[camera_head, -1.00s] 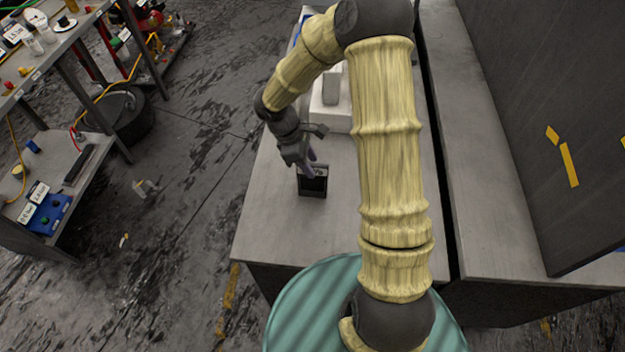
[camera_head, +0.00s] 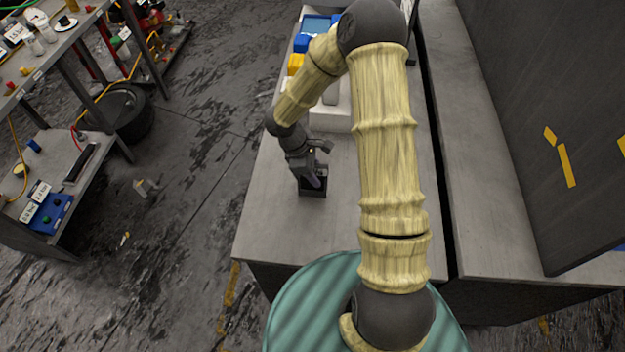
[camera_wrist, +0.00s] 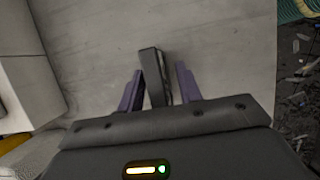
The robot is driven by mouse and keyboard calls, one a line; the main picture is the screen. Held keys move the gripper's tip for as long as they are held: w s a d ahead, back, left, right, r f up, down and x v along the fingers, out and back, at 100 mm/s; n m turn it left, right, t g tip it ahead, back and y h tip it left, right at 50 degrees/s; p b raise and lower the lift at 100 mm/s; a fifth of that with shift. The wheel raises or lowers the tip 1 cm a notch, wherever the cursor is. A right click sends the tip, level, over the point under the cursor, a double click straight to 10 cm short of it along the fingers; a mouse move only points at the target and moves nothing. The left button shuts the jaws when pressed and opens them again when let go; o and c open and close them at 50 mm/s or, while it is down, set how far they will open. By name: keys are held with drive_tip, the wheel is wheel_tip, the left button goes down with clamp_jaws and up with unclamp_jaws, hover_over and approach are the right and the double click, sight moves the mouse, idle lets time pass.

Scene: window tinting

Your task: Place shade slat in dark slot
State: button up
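A small dark upright box-like holder (camera_head: 313,192) stands on the grey bench top. My gripper (camera_head: 313,180) is down at its top, and a purple finger overlaps it in the head view. In the wrist view, a dark narrow block (camera_wrist: 154,72) stands between the two purple fingers of my gripper (camera_wrist: 160,88). The fingers are apart, with a thin gap seeming to show beside the block. I cannot tell whether this block is the slat or the holder. No separate slat can be made out, and the slot's inside is hidden.
The grey bench (camera_head: 275,222) is clear around the holder. Behind stand a white block (camera_head: 330,118), a yellow item (camera_head: 295,64) and blue items (camera_head: 301,42). A dark panel (camera_head: 545,130) rises at right. A cluttered shelf unit (camera_head: 62,40) stands left.

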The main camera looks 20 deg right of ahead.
clamp_jaws()
wheel_tip(320, 180, up, 10)
drive_tip(key=shift+b, duration=0.4)
idle(0.6)
